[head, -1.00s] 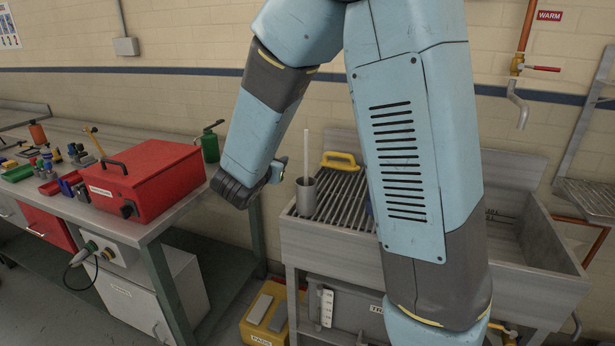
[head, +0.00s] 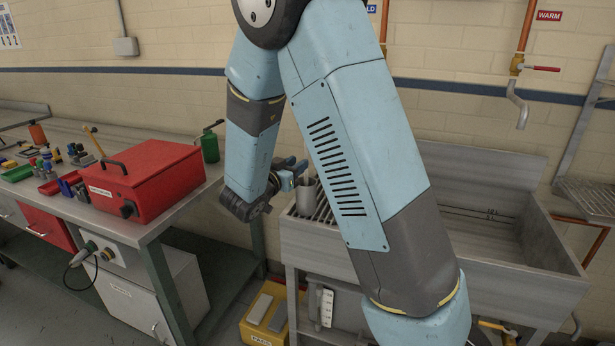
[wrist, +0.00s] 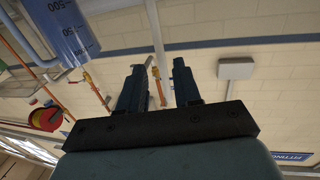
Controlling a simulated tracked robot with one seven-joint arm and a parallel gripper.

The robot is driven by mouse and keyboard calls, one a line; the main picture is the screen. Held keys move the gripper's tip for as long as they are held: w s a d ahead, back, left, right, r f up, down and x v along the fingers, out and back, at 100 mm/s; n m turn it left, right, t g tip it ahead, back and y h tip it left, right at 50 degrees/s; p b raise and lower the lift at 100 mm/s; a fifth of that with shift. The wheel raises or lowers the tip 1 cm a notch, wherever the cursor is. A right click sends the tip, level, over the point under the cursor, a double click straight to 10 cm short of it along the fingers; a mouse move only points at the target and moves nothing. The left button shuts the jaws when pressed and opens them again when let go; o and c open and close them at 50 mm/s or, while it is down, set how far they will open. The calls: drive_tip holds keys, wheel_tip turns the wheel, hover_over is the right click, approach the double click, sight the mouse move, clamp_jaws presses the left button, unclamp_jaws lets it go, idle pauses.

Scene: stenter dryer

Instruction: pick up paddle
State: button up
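A pale upright rod, likely the paddle's shaft, shows in the wrist view (wrist: 157,35), running from the top edge to between the fingers. I cannot tell whether it lies between them or beyond them. In the head view my arm hides the rod. The grey metal cup (head: 306,196) on the slatted drainer is partly covered by my arm. My gripper (head: 291,172) is just left of the cup's rim, its fingers pointing right. The wrist view shows my gripper (wrist: 158,78) open, fingers apart, with no visible grip on the rod.
A red case (head: 147,180) and a green can (head: 210,147) stand on the bench at left. The sink basin (head: 480,228) is right of my arm. A yellow bin (head: 262,325) is below on the floor. A marked jug (wrist: 62,30) is at the wrist view's upper left.

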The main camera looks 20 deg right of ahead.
sight(306, 172)
drive_tip(key=x, duration=0.5)
drive_tip(key=shift+w+d+f, duration=0.25)
drive_tip(key=shift+w, duration=0.05)
drive_tip(key=shift+c, duration=0.5)
clamp_jaws()
